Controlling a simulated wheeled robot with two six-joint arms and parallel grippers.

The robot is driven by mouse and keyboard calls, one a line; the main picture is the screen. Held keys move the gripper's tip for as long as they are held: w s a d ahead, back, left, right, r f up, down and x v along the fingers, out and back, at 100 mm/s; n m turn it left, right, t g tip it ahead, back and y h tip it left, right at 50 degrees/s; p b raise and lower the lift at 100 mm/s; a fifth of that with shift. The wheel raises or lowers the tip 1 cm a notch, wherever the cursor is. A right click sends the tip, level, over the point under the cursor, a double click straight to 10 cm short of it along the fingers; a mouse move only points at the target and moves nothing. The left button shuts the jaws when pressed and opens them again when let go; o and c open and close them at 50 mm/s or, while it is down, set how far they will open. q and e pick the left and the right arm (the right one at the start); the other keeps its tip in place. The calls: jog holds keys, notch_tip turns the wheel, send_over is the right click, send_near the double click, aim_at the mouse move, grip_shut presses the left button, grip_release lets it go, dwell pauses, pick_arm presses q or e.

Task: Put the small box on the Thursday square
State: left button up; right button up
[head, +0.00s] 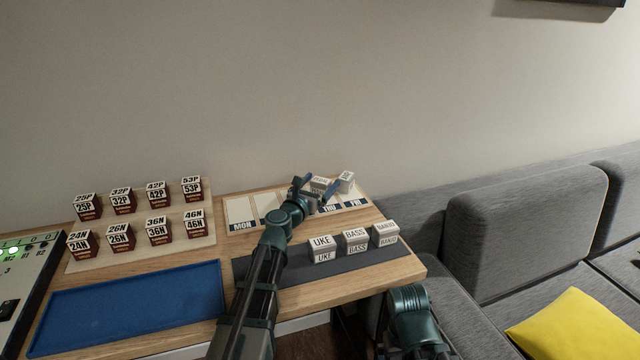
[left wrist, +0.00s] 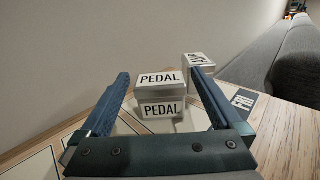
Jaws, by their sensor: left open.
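A white box labelled PEDAL (left wrist: 161,108) stands between the spread fingers of my left gripper (left wrist: 160,105) in the left wrist view, with room on both sides. In the head view, my left gripper (head: 318,188) is open over the back right of the day board (head: 238,208), and its fingers partly hide the PEDAL box (head: 320,184). The THU label (head: 329,209) shows just in front of the gripper; most of the Thursday square is hidden. A second white box (head: 346,180) stands turned to the right of the PEDAL box, near the FRI label (left wrist: 243,103). My right gripper is not in view.
White boxes UKE (head: 322,249), BASS (head: 356,242) and BANJO (head: 386,234) stand on a dark mat (head: 290,274). Several dark red boxes stand on a pale board (head: 138,229) at left, behind an empty blue tray (head: 135,306). A grey sofa (head: 520,215) is at right.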

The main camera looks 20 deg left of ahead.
pick_arm(q)
jog(key=shift+r, duration=0.15)
jog(key=s, duration=0.4)
jog(key=s+a, duration=0.1)
jog(key=s, duration=0.3)
jog(key=s+a, duration=0.1)
jog(key=s, duration=0.2)
jog(key=shift+s+a, duration=0.15)
jog(key=shift+s, duration=0.25)
jog(key=shift+w, duration=0.1)
